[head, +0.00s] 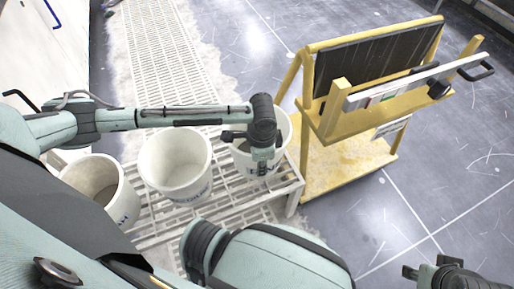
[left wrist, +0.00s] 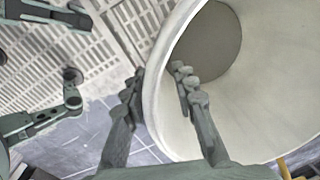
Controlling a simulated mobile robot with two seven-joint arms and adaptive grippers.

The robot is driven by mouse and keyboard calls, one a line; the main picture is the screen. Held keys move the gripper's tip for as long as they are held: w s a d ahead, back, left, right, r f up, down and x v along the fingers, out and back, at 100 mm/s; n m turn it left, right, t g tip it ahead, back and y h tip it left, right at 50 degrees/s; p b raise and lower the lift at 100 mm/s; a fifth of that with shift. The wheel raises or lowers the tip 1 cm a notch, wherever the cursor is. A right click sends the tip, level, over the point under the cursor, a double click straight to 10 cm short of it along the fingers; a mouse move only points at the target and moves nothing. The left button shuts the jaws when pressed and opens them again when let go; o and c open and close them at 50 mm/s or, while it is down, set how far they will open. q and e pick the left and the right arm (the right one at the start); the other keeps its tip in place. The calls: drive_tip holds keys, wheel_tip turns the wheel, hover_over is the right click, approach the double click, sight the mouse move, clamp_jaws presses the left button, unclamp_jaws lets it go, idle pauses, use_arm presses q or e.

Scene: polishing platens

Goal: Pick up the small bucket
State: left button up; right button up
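Three white buckets of similar size stand in a row on a white slatted rack: one at left (head: 112,190), one in the middle (head: 177,172) and one at right (head: 284,130). My left arm reaches across above them. My left gripper (head: 262,160) is at the right bucket, hiding part of it. In the left wrist view the left gripper (left wrist: 158,82) is open, one finger inside the bucket (left wrist: 255,110) and the other outside, with the rim between them; contact is not clear. My right gripper (head: 432,274) is partly cut off at the lower right, apart from the buckets.
The slatted rack (head: 222,205) carries the buckets, and a long perforated white walkway (head: 165,55) runs behind it. A yellow cart (head: 340,172) with a dark panel and a handled bar stands close at right. Grey floor (head: 440,180) is open beyond it.

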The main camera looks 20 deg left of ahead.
use_arm(q)
drive_tip(key=shift+f, duration=0.35)
drive_tip(key=shift+c, duration=0.4)
clamp_jaws()
drive_tip(key=shift+r, duration=0.1)
